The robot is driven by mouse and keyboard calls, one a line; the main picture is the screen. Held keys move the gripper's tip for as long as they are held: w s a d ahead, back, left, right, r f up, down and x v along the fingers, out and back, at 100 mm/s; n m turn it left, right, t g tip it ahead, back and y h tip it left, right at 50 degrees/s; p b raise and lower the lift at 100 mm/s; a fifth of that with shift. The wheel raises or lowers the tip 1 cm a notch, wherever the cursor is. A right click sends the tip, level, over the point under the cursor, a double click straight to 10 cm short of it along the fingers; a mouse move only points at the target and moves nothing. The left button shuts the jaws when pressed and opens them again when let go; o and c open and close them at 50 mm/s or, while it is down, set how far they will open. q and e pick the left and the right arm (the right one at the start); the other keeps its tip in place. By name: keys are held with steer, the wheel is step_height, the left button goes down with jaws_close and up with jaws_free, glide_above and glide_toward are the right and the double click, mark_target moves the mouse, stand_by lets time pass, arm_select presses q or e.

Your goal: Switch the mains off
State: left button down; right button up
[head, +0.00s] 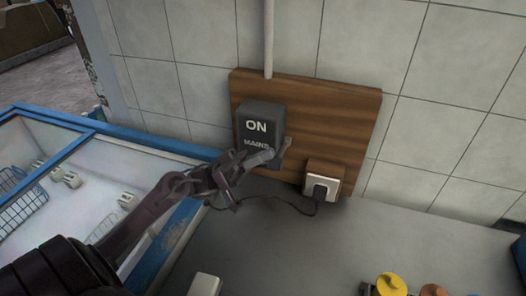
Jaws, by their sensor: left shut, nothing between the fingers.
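The mains switch box (257,122) is dark grey and mounted on a brown wooden board on the tiled wall. Its face reads "ON" above "MAINS". A grey lever (286,146) shows at the box's lower right side, tilted up to the right. My left gripper (262,158) reaches in from the left, shut and empty. Its tips are in front of the lower edge of the box, close to the lever. I cannot tell whether they touch it. The gripper hides part of the box's lower edge. My right gripper is not in view.
A white socket with a black plug (320,190) sits on the board (345,115)'s lower right, its cable trailing left behind my gripper. A blue-edged glass-topped freezer (140,142) stands at left. Yellow-topped items (391,284) stand at the grey counter's front right. The counter's middle is clear.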

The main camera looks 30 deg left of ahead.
arm_select(q)
steer(key=shift+s+d+f+b, duration=0.15)
steer(key=shift+f+b, duration=0.3)
steer(key=shift+f, duration=0.9)
step_height(320, 180, up, 20)
steer(key=shift+b, duration=0.4)
stand_by(0.3)
